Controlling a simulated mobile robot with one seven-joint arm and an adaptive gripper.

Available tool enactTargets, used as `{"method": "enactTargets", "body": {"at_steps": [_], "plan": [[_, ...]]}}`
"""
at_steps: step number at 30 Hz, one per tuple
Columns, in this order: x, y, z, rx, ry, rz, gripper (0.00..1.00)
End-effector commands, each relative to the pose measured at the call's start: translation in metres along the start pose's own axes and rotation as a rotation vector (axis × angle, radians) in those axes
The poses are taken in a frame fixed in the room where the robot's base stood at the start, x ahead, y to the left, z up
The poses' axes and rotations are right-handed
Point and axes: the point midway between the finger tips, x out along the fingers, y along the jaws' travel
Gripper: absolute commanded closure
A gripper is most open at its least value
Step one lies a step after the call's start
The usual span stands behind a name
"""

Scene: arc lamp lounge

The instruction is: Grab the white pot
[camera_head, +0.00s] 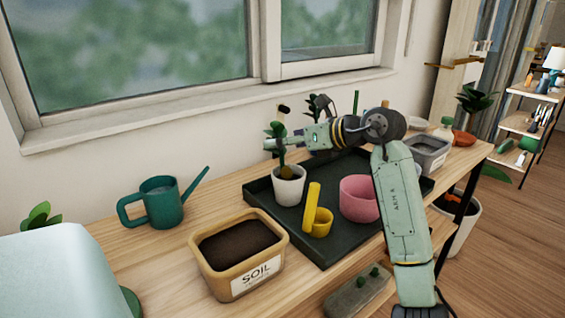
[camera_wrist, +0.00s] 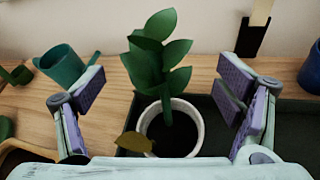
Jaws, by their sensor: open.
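The white pot (camera_head: 289,190) stands upright on the dark tray (camera_head: 262,195), near its left corner. It holds dark soil and a green leafy plant (camera_head: 277,137). In the wrist view the pot's white rim (camera_wrist: 198,130) and the plant (camera_wrist: 160,65) lie between the two spread fingers. My gripper (camera_head: 272,144) is open and empty, at the plant's height above the pot's rim in the head view. In the wrist view my gripper (camera_wrist: 163,95) has clear gaps to the pot on both sides. The pot's lower part is hidden there.
A yellow scoop (camera_head: 318,220) and a pink pot (camera_head: 358,199) stand on the tray right of the white pot. A teal watering can (camera_head: 162,203) stands left, and a soil box (camera_head: 238,258) in front. The window wall is close behind.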

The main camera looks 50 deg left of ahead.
Motion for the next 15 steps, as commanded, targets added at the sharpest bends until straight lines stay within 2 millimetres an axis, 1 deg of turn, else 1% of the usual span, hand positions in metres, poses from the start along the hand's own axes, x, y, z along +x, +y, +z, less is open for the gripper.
{"method": "enactTargets", "body": {"at_steps": [1,3,6,13,15], "plan": [[0.008,0.003,0.001,0.001,0.000,0.003,0.15],[0.017,0.002,0.001,0.001,-0.001,0.003,0.15],[0.024,0.002,0.000,0.001,-0.001,0.002,0.15],[0.025,0.001,0.000,0.001,-0.002,0.000,0.15],[0.025,0.001,0.000,0.001,-0.002,0.000,0.19]]}}
